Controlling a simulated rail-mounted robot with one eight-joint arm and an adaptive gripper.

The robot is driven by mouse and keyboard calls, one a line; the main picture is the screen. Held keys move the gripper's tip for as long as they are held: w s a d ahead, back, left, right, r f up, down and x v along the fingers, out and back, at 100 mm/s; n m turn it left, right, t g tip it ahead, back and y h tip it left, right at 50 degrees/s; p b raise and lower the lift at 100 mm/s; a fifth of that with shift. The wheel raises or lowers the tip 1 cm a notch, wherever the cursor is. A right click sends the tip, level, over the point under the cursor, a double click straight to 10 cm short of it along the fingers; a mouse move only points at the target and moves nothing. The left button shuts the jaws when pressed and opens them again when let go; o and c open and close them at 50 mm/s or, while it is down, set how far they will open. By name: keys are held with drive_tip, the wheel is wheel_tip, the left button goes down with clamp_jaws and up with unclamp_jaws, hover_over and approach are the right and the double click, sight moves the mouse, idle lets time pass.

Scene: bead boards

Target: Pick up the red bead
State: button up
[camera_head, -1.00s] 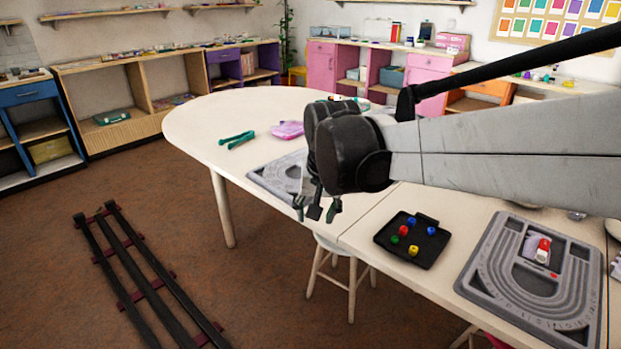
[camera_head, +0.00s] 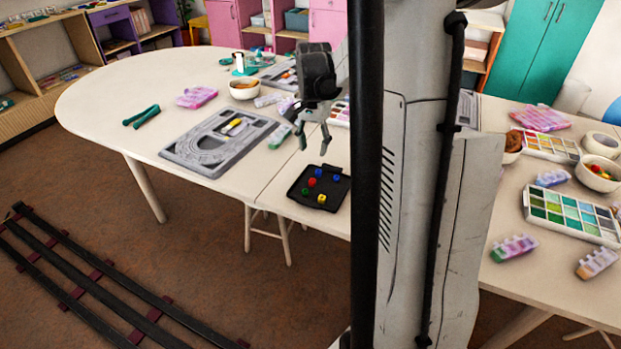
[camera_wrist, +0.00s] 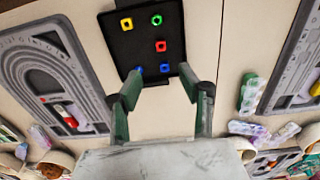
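The red bead (camera_head: 311,182) lies on a small black tray (camera_head: 343,188) on the table, with blue beads (camera_head: 336,177), a green bead (camera_head: 305,191) and a yellow bead (camera_head: 321,199) around it. In the wrist view the red bead (camera_wrist: 161,46) lies beyond the fingertips, roughly in line with the gap between them. My gripper (camera_head: 313,142) points down, above and just behind the tray. In the wrist view its fingers (camera_wrist: 163,93) are wide apart with nothing between them.
A grey bead board (camera_head: 190,157) lies left of the tray; the wrist view shows another board (camera_wrist: 40,85) on the tray's other side. Small pastel boxes (camera_wrist: 252,93) and bowls (camera_head: 244,90) stand nearby. The tray has a low raised rim. My column hides part of the table.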

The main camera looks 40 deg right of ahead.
sight(312, 185)
wheel_tip(312, 185, down, 13)
drive_tip(key=b, duration=0.2)
drive_tip(key=shift+a+r+b, duration=0.1)
drive_tip(key=shift+r+b, duration=0.05)
drive_tip(key=shift+b, duration=0.2)
drive_tip(key=c, duration=0.7)
